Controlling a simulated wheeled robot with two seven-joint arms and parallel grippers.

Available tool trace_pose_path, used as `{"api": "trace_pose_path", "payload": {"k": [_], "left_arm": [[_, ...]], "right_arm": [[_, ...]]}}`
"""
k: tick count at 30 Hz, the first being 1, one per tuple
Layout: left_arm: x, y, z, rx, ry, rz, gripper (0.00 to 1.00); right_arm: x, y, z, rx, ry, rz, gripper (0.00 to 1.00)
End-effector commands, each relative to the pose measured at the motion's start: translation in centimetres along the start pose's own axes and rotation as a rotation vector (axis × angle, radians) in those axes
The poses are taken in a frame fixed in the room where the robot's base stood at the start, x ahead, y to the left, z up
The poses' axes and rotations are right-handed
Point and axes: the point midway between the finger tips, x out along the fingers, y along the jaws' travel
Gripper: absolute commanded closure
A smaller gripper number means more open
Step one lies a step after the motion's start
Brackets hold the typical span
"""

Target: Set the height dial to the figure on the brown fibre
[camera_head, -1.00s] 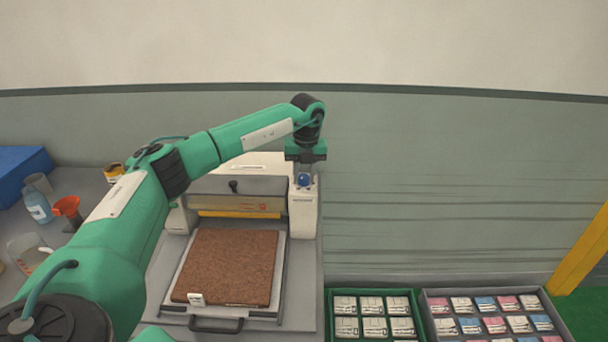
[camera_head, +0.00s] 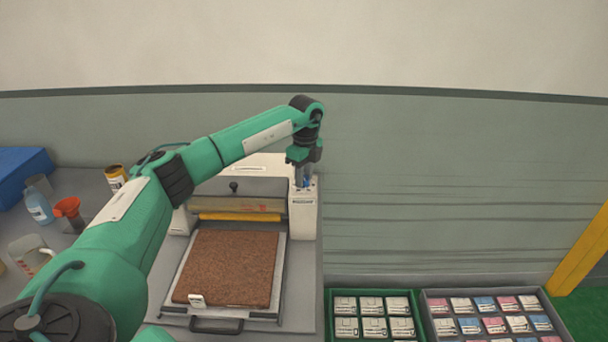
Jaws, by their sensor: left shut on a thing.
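The brown fibre (camera_head: 235,265) is a flat slab lying on the tray (camera_head: 278,283) of the press-like machine. A small white tag (camera_head: 197,300) stands at its front left edge; its figure is too small to read. The blue height dial (camera_head: 305,183) sits on top of the white right-hand post (camera_head: 303,214) of the machine. My left gripper (camera_head: 304,178) points down over the post and is shut on the dial, which is mostly hidden between the fingers. The dial's setting cannot be read. My right gripper is not in view.
A yellow roller (camera_head: 240,217) spans the machine behind the fibre. A green crate (camera_head: 338,309) and a grey crate (camera_head: 432,321) of small packets stand at right. A bottle (camera_head: 39,206), an orange funnel (camera_head: 67,208) and a jug (camera_head: 28,252) stand at left.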

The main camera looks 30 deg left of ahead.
Motion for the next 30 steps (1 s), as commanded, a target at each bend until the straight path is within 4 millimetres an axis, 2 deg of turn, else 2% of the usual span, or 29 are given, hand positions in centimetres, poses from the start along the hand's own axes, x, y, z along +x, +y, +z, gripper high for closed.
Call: {"api": "trace_pose_path", "payload": {"k": [9,24,25,28,30], "left_arm": [[-0.25,-0.07,0.13,-0.111,0.004,-0.004,0.93],[-0.26,-0.08,0.13,-0.129,0.005,-0.005,0.93],[-0.26,-0.08,0.13,-0.129,0.005,-0.005,0.68],[-0.23,-0.07,0.11,-0.128,0.005,-0.004,0.48],[-0.18,-0.05,0.1,-0.128,0.005,-0.003,0.48]], "right_arm": [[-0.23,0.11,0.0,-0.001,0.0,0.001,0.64],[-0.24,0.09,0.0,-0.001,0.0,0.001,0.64],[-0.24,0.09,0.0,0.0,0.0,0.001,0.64],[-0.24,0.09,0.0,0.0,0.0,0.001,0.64],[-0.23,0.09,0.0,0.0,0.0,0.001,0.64]]}}
